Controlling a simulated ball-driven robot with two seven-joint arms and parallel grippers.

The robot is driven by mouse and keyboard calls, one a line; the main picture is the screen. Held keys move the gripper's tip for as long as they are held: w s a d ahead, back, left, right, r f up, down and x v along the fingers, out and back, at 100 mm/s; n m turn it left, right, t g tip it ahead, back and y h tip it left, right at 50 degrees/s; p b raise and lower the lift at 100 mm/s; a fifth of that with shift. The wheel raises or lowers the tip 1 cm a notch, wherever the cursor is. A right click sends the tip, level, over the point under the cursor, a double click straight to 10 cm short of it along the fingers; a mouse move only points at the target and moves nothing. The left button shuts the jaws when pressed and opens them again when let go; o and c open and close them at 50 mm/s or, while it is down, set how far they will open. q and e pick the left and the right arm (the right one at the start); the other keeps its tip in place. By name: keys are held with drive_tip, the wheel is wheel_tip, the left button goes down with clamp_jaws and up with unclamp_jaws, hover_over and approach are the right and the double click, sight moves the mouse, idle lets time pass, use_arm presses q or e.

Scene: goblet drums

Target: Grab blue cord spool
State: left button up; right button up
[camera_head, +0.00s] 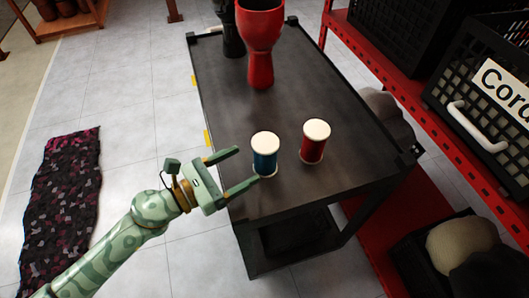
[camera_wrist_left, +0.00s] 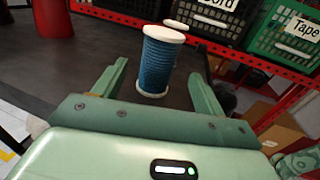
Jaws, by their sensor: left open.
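The blue cord spool (camera_head: 265,156) with white ends stands upright near the front of the dark cart top (camera_head: 240,190). A red cord spool (camera_head: 313,143) stands upright to its right. My left gripper (camera_head: 247,168) is open, its fingers pointing right toward the blue spool, close beside it. In the left wrist view the blue spool (camera_wrist_left: 158,62) appears ahead between the lines of the open fingers (camera_wrist_left: 157,78). The red spool is mostly hidden behind it there; only a white end (camera_wrist_left: 176,25) shows. My right gripper is not in view.
A red goblet drum (camera_head: 260,45) and a dark drum (camera_head: 229,35) stand at the cart's far end. A red shelf (camera_head: 385,75) with black crates (camera_head: 490,95) runs along the right. A patterned rug (camera_head: 60,205) lies on the tiled floor at left.

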sight(256, 158)
use_arm(q)
drive_tip(key=x, duration=0.9)
drive_tip(key=shift+w+d+r+p, duration=0.15)
drive_tip(key=shift+p, duration=0.2)
drive_tip(key=shift+c, duration=0.3)
drive_tip(key=c, duration=1.1)
